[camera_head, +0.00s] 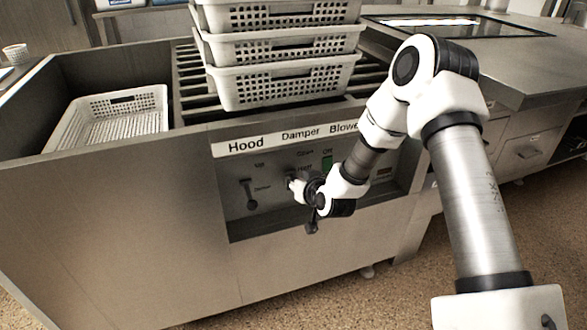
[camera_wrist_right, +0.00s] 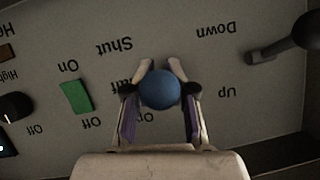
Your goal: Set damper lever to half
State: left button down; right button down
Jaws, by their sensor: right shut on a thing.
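The damper lever shows in the right wrist view as a round blue knob (camera_wrist_right: 160,90) between the two fingers of my right gripper (camera_wrist_right: 160,73). The fingers are closed around it. In that upside-down view the knob sits beside the partly hidden "Half" label, between "Shut" above and "Open" below. The lever's shaft is hidden behind the knob. In the head view my right gripper (camera_head: 293,186) is at the panel (camera_head: 237,214) under the word "Damper" and mostly covers the lever. My left gripper is not in view.
The hood lever (camera_head: 250,194) stands left of my right gripper and also shows in the wrist view (camera_wrist_right: 282,45). The green blower switch (camera_wrist_right: 75,95) is on the other side. Stacked white baskets (camera_head: 285,83) stand above the panel; another basket (camera_head: 150,98) lies at left.

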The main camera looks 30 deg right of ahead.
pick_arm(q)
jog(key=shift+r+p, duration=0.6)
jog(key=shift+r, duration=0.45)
pick_arm(e)
jog(key=shift+s+a+f+g, duration=0.1)
jog(key=shift+s+g, duration=0.1)
jog(key=shift+g, duration=0.3)
jog(key=c, duration=1.2)
grip_release()
jog(key=shift+s+r, duration=0.2)
jog(key=shift+s, duration=0.1)
jog(key=shift+r, duration=0.1)
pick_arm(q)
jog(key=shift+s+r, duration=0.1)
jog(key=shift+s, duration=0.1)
pick_arm(e)
jog(key=v, duration=1.1)
jog(key=shift+s, duration=0.35)
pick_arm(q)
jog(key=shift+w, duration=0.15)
pick_arm(e)
jog(key=shift+r, duration=0.1)
